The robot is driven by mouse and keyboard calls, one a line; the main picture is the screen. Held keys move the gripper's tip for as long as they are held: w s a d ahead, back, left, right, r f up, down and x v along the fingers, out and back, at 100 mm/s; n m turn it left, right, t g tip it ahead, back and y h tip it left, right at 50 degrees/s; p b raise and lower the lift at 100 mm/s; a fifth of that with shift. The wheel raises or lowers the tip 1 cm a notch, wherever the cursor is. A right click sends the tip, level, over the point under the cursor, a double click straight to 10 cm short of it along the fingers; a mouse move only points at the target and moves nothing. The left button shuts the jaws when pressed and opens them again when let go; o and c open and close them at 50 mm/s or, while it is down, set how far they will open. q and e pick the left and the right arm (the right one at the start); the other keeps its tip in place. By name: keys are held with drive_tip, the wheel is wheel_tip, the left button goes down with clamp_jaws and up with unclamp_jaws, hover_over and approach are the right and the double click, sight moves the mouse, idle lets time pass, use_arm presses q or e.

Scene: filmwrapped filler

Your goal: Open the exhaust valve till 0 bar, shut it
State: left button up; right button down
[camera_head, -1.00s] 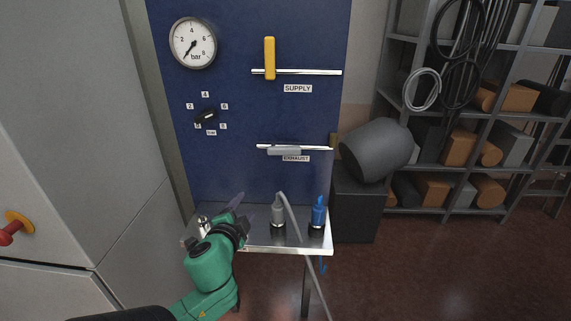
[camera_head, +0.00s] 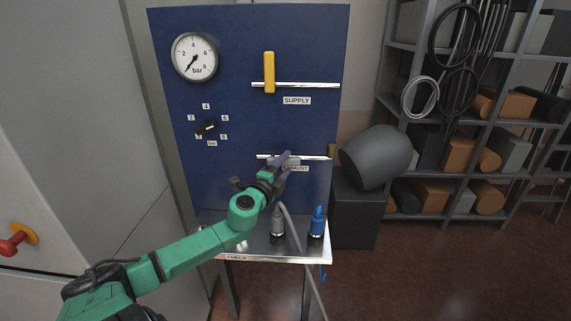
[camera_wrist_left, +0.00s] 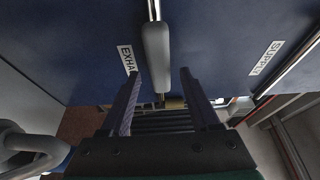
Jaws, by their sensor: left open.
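The exhaust valve has a grey lever (camera_wrist_left: 156,55) lying in line with its pipe; the lever is mostly hidden behind my gripper in the head view. The EXHAUST label (camera_head: 295,168) is partly covered. My left gripper (camera_wrist_left: 158,76) is open, its two fingers on either side of the lever's lower end in the wrist view; I see no contact. It also shows in front of the exhaust pipe in the head view (camera_head: 285,158). The gauge (camera_head: 194,57) has its needle pointing lower left, near the bottom of its scale. My right gripper is not in view.
The yellow supply lever (camera_head: 269,72) stands upright across its pipe. A black knob (camera_head: 208,127) sits on the blue panel. Below, a metal shelf (camera_head: 310,257) holds a grey fitting with a hose (camera_head: 277,222) and a blue fitting (camera_head: 317,222). A loaded rack stands right.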

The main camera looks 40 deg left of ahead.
use_arm(q)
drive_tip(key=shift+w+a, duration=0.1)
drive_tip(key=shift+w, duration=0.2)
clamp_jaws()
drive_tip(key=shift+f, duration=0.1)
idle(1.2)
